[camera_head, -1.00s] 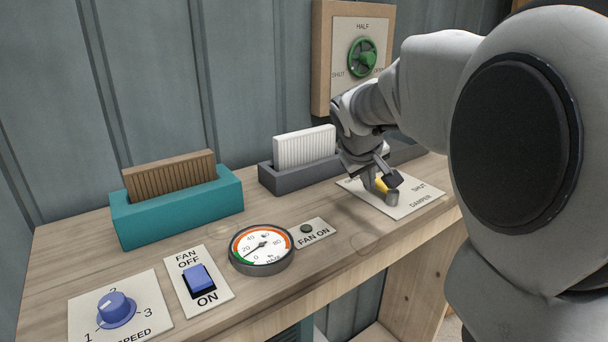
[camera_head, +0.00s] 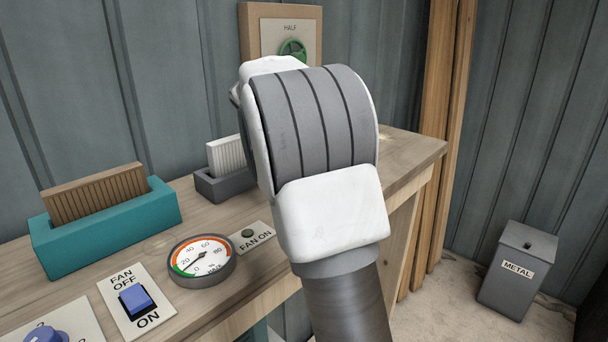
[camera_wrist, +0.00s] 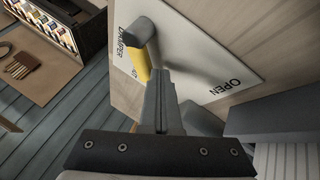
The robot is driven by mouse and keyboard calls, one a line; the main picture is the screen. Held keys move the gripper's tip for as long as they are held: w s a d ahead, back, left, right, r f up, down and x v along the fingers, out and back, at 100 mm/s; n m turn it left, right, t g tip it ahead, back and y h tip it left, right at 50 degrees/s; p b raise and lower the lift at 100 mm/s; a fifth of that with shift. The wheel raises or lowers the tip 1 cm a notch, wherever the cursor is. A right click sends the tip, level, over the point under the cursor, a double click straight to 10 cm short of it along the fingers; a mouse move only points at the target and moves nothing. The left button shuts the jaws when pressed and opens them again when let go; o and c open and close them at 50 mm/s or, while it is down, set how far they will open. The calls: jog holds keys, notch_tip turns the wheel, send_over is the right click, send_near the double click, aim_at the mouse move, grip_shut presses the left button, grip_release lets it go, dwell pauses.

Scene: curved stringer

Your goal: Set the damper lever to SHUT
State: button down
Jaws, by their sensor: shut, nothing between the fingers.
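The damper plate (camera_wrist: 195,50) is a pale panel on the wooden bench, seen in the wrist view with the words DAMPER and OPEN. The lever (camera_wrist: 139,65) has a yellow part and a grey rounded part beside it. Part of another label shows by the yellow part, mostly hidden. My gripper (camera_wrist: 160,76) is shut and empty, with its fingertips close beside the lever. I cannot tell whether they touch it, or exactly which mark the lever points to. In the head view my arm hides the plate, lever and gripper.
A fan switch (camera_head: 138,299), a gauge (camera_head: 202,261) and a FAN ON lamp plate (camera_head: 254,238) sit along the bench. A teal holder (camera_head: 108,225) and a grey holder (camera_head: 222,186) stand behind. A METAL bin (camera_head: 518,272) is on the floor at right.

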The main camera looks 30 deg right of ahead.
jog(key=d+m+g+p, duration=0.1)
jog(key=m+g, duration=0.1)
jog(key=m, duration=0.1)
jog(key=shift+d+p, duration=0.35)
jog(key=shift+d, duration=0.05)
jog(key=shift+s+d, duration=0.25)
jog(key=shift+d, duration=0.35)
jog(key=shift+r, duration=0.1)
jog(key=p+v, duration=0.2)
jog(key=v, duration=1.5)
jog(key=shift+r, duration=0.2)
jog(key=shift+d, duration=0.15)
